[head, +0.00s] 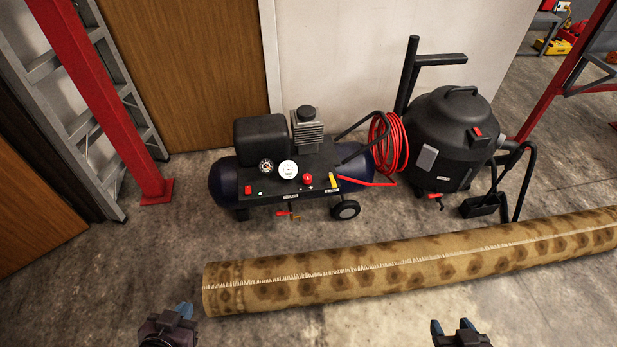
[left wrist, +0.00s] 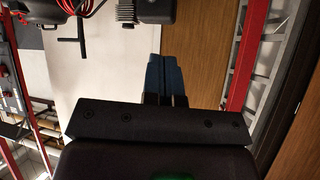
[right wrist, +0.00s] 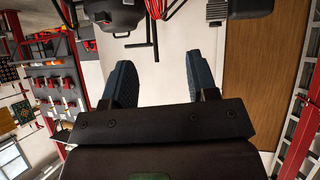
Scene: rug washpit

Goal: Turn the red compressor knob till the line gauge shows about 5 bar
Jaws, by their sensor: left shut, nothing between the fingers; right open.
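The dark blue and black compressor (head: 225,185) stands on the floor beyond the rolled rug in the head view. Its red knob (head: 308,178) is on the front panel, right of a white-faced gauge (head: 288,169). A second, dark-rimmed gauge (head: 266,166) is further left. The needle readings are too small to tell. My left gripper (head: 184,311) is shut and empty at the bottom left, well short of the compressor. My right gripper (head: 452,327) is open and empty at the bottom right. Its spread blue fingers also show in the right wrist view (right wrist: 162,80).
A rolled patterned rug (head: 420,262) lies across the floor between my grippers and the compressor. A black vacuum (head: 446,135) and a coiled red hose (head: 388,143) stand right of the compressor. A red post (head: 110,100) and ladder (head: 65,85) are at left.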

